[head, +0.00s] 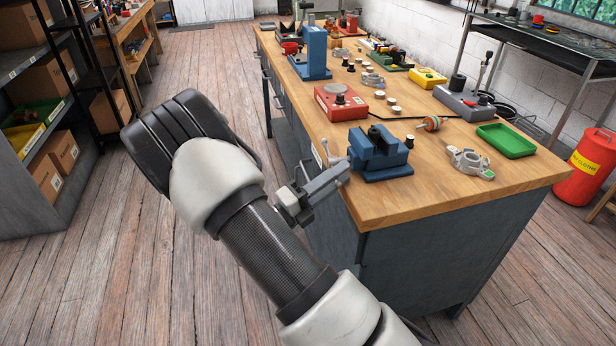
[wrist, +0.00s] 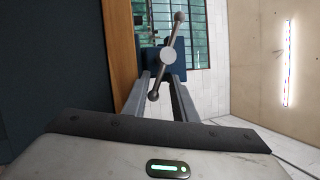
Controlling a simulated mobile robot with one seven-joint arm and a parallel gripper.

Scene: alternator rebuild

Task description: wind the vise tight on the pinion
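The blue vise (head: 380,155) is fixed at the near left edge of the wooden bench. Its silver handle (head: 331,154) sticks out over that edge. A small dark piece shows at the jaws, but I cannot make out the pinion there. In the wrist view the handle (wrist: 168,56) is a tilted bar with ball ends and a round hub, in front of the blue vise body (wrist: 152,74). My gripper (head: 335,180) is just off the bench edge, facing the handle. In the wrist view its two fingers (wrist: 162,92) are apart, with the bar's lower ball appearing between them.
A red box (head: 341,103) stands behind the vise. A metal housing (head: 467,162) and a green tray (head: 506,141) lie to its right, with a copper-coloured rotor (head: 431,123) nearby. The bench side (head: 440,245) drops below the vise. The floor to the left is clear.

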